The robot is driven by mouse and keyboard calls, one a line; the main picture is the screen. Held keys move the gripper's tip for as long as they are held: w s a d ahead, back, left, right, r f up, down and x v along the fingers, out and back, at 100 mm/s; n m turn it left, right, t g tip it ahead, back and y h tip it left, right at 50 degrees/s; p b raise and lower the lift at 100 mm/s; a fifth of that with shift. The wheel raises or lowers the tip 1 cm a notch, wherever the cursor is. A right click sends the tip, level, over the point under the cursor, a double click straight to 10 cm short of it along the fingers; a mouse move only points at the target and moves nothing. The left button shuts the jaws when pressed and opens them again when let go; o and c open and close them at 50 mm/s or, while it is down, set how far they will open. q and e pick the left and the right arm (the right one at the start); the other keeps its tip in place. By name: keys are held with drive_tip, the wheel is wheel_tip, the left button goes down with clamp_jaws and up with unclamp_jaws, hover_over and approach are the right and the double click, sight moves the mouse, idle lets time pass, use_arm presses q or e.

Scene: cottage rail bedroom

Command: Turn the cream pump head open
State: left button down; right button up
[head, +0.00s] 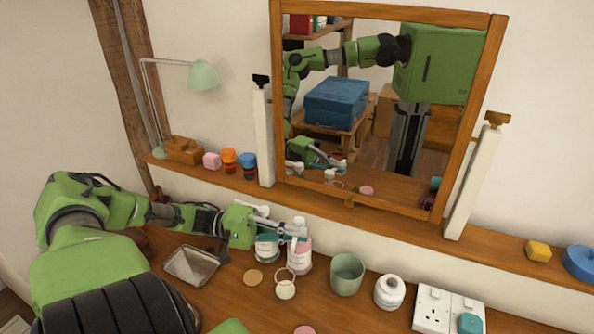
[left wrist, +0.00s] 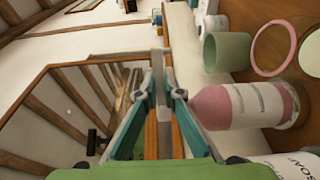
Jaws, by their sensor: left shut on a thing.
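The pink pump bottle (head: 300,262), which I take for the cream, stands upright on the wooden dresser; it also shows in the left wrist view (left wrist: 245,106). Its white pump head (head: 299,222) is partly covered by my left gripper (head: 290,231). The gripper reaches in from the left at the height of the bottle's top, with its fingers shut on the pump head. In the left wrist view the fingers (left wrist: 164,105) hide most of the pump head, so its turn cannot be read. My right gripper is out of view.
A soap bottle (head: 266,252) stands close left of the pink bottle. A metal tray (head: 193,268), a green cup (head: 347,273), a white jar (head: 390,291) and a socket plate (head: 432,310) are on the dresser. A framed mirror (head: 275,90) stands on the ledge behind.

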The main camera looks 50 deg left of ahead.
use_arm(q)
drive_tip(key=c, duration=2.1)
unclamp_jaws()
drive_tip(key=shift+c, duration=0.2)
drive_tip(key=v, duration=1.2)
